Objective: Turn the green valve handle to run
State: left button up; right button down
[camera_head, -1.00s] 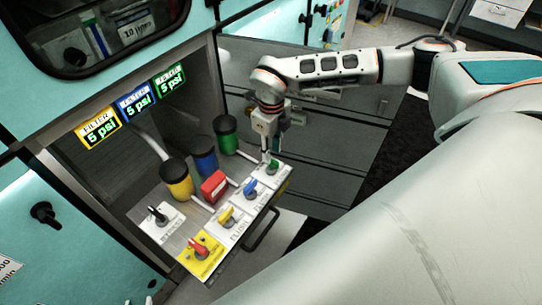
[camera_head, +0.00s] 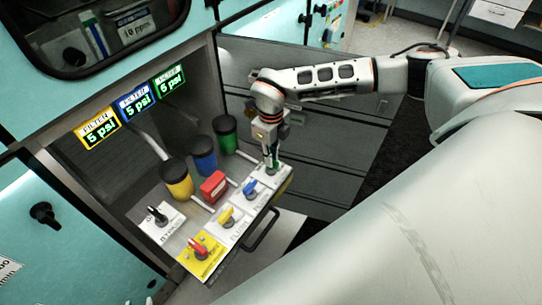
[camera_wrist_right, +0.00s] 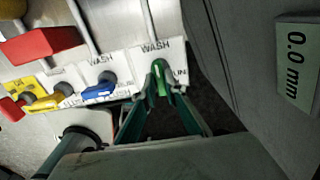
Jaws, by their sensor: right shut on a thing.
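The green valve handle (camera_wrist_right: 160,78) sits on a white plate marked WASH at the end of the valve row in the right wrist view. My right gripper (camera_wrist_right: 161,88) has its two fingers closed around the green handle, one on each side. In the head view my right gripper (camera_head: 271,168) reaches down onto the end of the panel and mostly hides the green handle. In the wrist view, part of the plate's lettering beside the handle is covered by a finger. My left gripper does not show.
A blue valve handle (camera_head: 249,187), a yellow one (camera_head: 226,215) and a red one (camera_head: 199,246) stand along the same panel. Behind them are a red block (camera_head: 213,186) and yellow, blue and green canisters (camera_head: 226,133). A black drawer handle (camera_head: 262,229) juts out in front.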

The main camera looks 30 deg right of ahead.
jog(key=shift+m, duration=0.3)
jog(key=m+p, duration=0.1)
jog(key=m, duration=0.1)
jog(key=shift+m, duration=0.4)
jog(key=m+p, duration=0.1)
jog(key=m, duration=0.3)
jog(key=shift+p, duration=0.35)
jog(key=m, duration=0.4)
jog(key=shift+p, duration=0.35)
jog(key=m, duration=0.3)
jog(key=shift+m, duration=0.3)
jog(key=shift+m+p, duration=0.35)
jog(key=shift+m, duration=1.05)
jog(key=c, duration=2.1)
grip_release()
